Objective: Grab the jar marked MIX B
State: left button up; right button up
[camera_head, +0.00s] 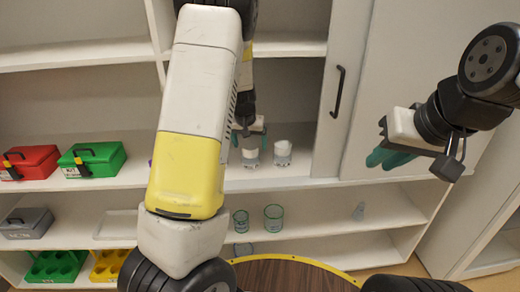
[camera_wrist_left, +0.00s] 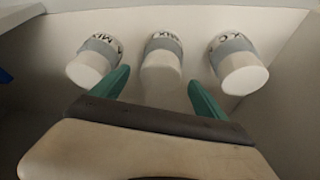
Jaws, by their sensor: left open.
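Three white jars with grey label bands stand in a row in the left wrist view. The left jar (camera_wrist_left: 92,65) shows "MIX" with its last letter unclear. The middle jar (camera_wrist_left: 161,62) shows "MIX", its letter not readable. The right jar (camera_wrist_left: 238,65) shows what looks like "X C". My left gripper (camera_wrist_left: 157,88) is open, its green fingers pointing at the row with the middle jar in line between them, not gripped.
A red box (camera_head: 30,163) and a green box (camera_head: 92,160) sit on the same shelf, left. Glass beakers (camera_head: 273,217) stand on the shelf below. A sliding door (camera_head: 385,80) with a black handle closes off the right. A round wooden table (camera_head: 290,275) is in front.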

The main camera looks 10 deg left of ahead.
pick_arm(q)
jog(key=x, duration=0.5)
jog(key=shift+w, duration=0.1)
jog(key=c, duration=1.4)
jog(key=shift+r, duration=0.1)
